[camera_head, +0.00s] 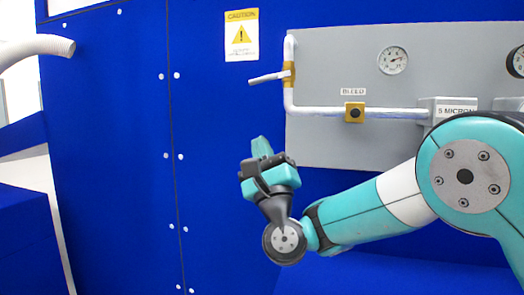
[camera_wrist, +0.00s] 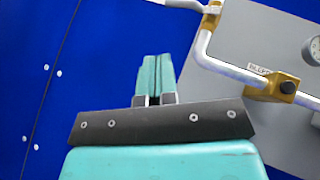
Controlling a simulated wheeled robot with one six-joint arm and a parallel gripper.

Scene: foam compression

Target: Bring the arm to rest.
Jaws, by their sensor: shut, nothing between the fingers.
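My gripper (camera_head: 262,147) shows in the middle of the head view, at the end of my teal and white arm, pointing up. Its teal fingers are together with nothing between them. In the wrist view the closed fingers (camera_wrist: 156,76) stand above a dark bracket in front of the blue wall. The gripper appears left of the grey panel's edge in both views, and it touches nothing that I can see. My arm reaches in from the right side of the head view and covers the lower right part of the panel.
A grey panel (camera_head: 340,75) carries a white pipe (camera_head: 385,113), a yellow bleed fitting (camera_head: 355,112), a lever handle (camera_head: 267,78) and a gauge (camera_head: 393,60). A caution sign (camera_head: 241,36) is on the blue wall (camera_head: 110,140). A white hose (camera_head: 40,46) is at the upper left.

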